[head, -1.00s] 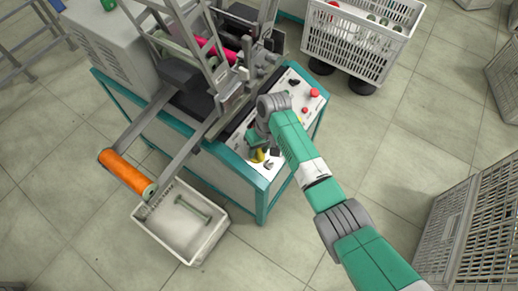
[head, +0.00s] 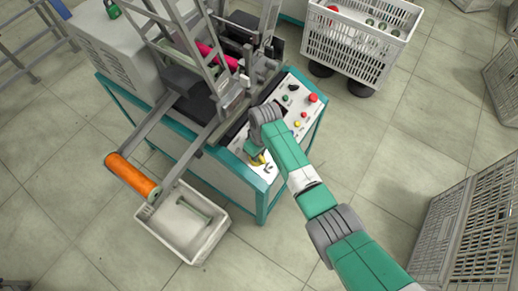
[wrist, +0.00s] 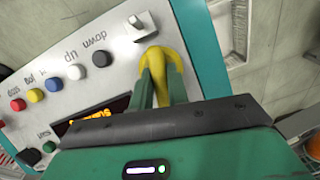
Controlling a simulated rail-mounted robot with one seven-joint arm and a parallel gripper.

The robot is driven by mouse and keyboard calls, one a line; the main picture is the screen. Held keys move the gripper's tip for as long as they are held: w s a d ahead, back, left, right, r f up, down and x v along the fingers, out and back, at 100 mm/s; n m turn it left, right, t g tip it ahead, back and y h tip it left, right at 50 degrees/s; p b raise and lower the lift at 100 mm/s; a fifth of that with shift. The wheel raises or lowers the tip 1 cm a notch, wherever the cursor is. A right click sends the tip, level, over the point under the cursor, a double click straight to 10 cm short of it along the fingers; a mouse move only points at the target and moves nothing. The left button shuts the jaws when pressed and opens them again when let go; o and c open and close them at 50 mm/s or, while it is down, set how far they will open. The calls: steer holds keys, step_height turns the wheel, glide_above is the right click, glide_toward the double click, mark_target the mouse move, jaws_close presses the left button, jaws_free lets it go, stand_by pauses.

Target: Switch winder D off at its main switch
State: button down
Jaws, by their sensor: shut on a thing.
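The winder's sloping control panel (head: 291,86) is at the middle of the head view, and its corner fills the upper left of the wrist view. My gripper (wrist: 162,75) is shut on a yellow handle (wrist: 161,57) near that corner; the green fingers stand on either side of it and hide its lower part. The yellow also shows in the head view (head: 259,159). A grey lever-like fitting (wrist: 143,26) sits just beyond it on the panel. I cannot read a winder letter or the switch's marking.
A white bin (head: 180,242) stands below an orange bobbin (head: 132,177). A white crate (head: 352,45) stands behind.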

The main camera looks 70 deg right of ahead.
steer(key=n+p, duration=0.1)
steer(key=n+h+p, duration=0.1)
steer(key=n+p, duration=0.1)
steer(key=n, duration=0.1)
steer(key=shift+a+r+p, duration=0.2)
steer(key=shift+a+p, duration=0.1)
steer(key=shift+a+f+n+h+p, duration=0.15)
steer(key=shift+n+h+p, duration=0.95)
steer(key=shift+n, duration=0.6)
steer(key=c, duration=1.4)
jaws_free()
steer(key=shift+o, duration=0.2)
steer(key=p+v, duration=0.3)
steer(key=v, duration=0.4)
steer(key=shift+r+p, duration=0.35)
steer(key=shift+p, duration=0.05)
